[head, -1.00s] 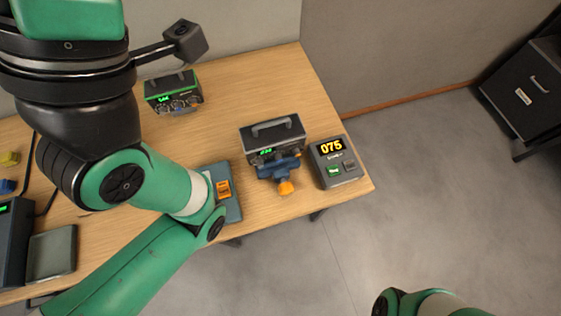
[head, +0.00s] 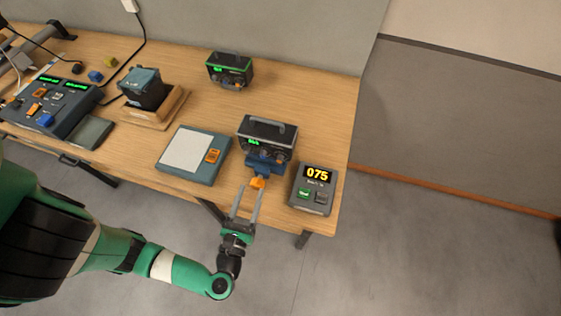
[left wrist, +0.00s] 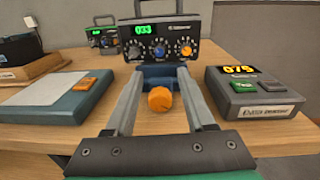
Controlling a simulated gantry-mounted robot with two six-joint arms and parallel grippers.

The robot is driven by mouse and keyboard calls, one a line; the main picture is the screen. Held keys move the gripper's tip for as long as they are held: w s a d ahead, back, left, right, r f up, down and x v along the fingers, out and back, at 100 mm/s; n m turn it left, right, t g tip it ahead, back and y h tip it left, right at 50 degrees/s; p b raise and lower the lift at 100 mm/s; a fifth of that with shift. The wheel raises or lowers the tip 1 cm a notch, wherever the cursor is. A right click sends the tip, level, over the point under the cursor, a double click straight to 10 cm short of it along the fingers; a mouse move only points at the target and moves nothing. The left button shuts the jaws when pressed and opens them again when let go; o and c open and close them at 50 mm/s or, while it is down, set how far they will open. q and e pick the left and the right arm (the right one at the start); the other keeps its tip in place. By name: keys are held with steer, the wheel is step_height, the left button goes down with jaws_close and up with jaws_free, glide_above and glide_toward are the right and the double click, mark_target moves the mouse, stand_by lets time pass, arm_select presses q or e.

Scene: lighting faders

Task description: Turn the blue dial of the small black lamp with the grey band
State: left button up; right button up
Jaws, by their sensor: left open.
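The small black lamp (head: 266,135) with a grey band stands near the table's front edge, facing me. My left gripper (head: 248,189) is open and empty, reaching in from the front. In the left wrist view its fingers (left wrist: 161,72) point toward the lamp, with the orange knob (left wrist: 160,99) showing between them. I cannot tell whether they touch the knob. My right gripper is out of view.
A grey box reading 075 (head: 314,188) stands close on the right. A blue-grey scale-like pad (head: 190,156) lies left. A similar lamp with a green band (head: 229,71) stands behind. A console (head: 50,107) and a dark block on a wooden stand (head: 153,108) are farther left.

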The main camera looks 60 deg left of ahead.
mark_target(262, 157)
arm_select(q)
steer(key=shift+s+a+m, duration=0.4)
steer(key=shift+s+m, duration=0.1)
steer(key=shift+s, duration=0.05)
steer(key=shift+w, duration=0.3)
steer(key=x, duration=1.1)
steer(key=shift+w+d, duration=0.1)
steer(key=shift+w, duration=0.15)
jaws_close()
